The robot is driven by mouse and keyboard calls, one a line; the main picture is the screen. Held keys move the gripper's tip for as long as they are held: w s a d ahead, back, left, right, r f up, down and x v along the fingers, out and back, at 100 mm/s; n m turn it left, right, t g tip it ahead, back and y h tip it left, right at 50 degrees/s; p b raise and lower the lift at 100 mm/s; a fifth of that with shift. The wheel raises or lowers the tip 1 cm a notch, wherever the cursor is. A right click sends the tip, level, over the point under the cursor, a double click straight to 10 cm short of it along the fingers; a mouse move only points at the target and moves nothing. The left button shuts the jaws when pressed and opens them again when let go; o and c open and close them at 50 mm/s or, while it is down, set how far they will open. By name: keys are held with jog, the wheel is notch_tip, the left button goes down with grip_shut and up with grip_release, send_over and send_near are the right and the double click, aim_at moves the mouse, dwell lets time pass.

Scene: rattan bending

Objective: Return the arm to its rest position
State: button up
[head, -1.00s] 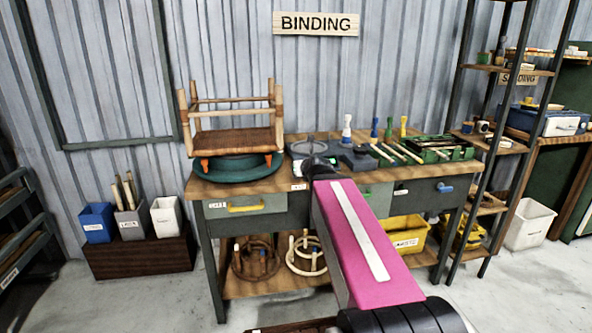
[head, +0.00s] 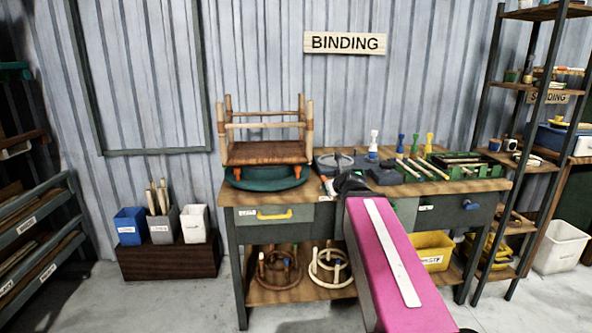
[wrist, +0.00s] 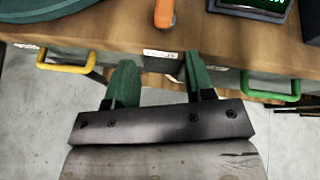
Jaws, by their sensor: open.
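My arm (head: 392,262), pink with a white stripe, reaches from the bottom right of the head view toward the front edge of the workbench (head: 235,196). In the wrist view my gripper (wrist: 155,75) has its two green fingers wide apart with nothing between them. It is in front of the bench's front edge, between a yellow drawer handle (wrist: 66,60) and a green drawer handle (wrist: 271,88). In the head view the arm hides the gripper's fingers.
A stool frame (head: 265,135) stands on a round green base at the bench's left. Several hand tools and a green tray (head: 462,165) lie at the right. A shelf rack (head: 525,88) stands right, bins (head: 160,225) left.

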jog(key=s+a+f+n+g+h, duration=0.1)
jog(key=s+f+n+g, duration=0.5)
jog(key=f+n, duration=0.8)
jog(key=s+a+f+n+g+h, duration=0.1)
jog(key=s+f+n+g, duration=0.5)
jog(key=s+f+n, duration=0.4)
notch_tip(320, 180, down, 5)
jog(key=n, duration=0.8)
jog(key=shift+a+f, duration=0.2)
jog(key=shift+a, duration=0.2)
